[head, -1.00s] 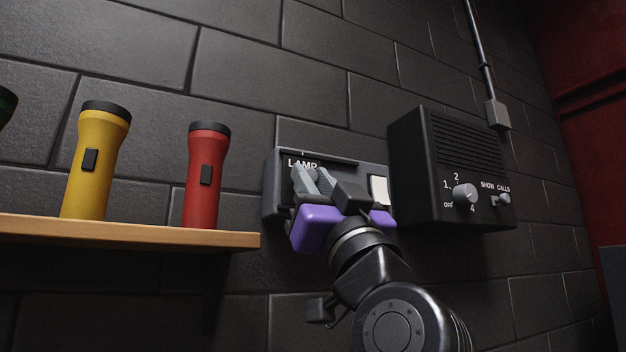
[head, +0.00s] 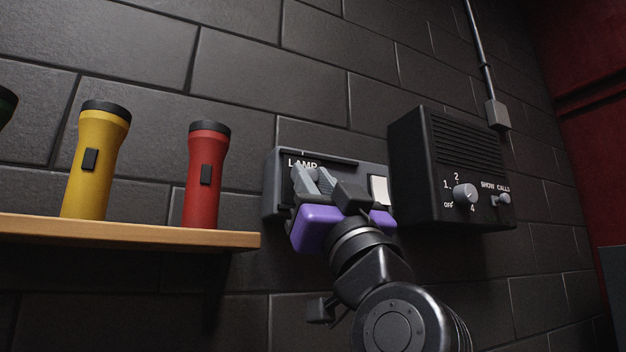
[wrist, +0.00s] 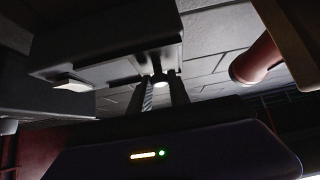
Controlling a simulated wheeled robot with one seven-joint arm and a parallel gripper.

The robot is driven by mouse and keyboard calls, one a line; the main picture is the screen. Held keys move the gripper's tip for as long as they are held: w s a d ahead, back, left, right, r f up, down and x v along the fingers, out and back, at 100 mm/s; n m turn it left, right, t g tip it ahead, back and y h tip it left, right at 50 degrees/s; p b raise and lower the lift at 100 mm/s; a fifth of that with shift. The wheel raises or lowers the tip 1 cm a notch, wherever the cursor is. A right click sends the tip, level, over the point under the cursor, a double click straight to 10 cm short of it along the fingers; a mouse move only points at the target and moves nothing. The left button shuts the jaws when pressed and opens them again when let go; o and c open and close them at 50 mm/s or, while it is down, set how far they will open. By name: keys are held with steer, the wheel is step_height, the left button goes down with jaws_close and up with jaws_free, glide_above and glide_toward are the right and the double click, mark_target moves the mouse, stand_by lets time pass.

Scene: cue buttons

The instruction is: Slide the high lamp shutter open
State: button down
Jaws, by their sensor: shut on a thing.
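The lamp box (head: 273,187), a grey case marked LAMP, is fixed to the wall in the middle of the head view. A pale square (head: 379,189) shows at its right end. My gripper (head: 314,181), with purple and black parts, is at the front of the box and covers much of it. In the wrist view the box (wrist: 110,60) is above, and my gripper's two fingers (wrist: 160,92) are shut on a small knob (wrist: 160,79) under it. The knob is hidden in the head view, and the shutter is mostly hidden behind my gripper.
A black speaker box (head: 440,165) with a dial and a small switch stands close to the lamp box's right. A wooden shelf (head: 130,233) at left holds a red torch (head: 207,175) and a yellow torch (head: 95,160). The wall above is clear.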

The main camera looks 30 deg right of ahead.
steer(key=shift+d+b, duration=0.55)
steer(key=shift+d, duration=2.65)
steer(key=c, duration=1.3)
jaws_free()
steer(key=shift+d, duration=0.1)
steer(key=shift+o, duration=0.2)
steer(key=shift+f, duration=0.1)
steer(key=b, duration=0.3)
glide_toward(338, 168)
steer(key=v, duration=0.4)
steer(key=shift+w, duration=0.1)
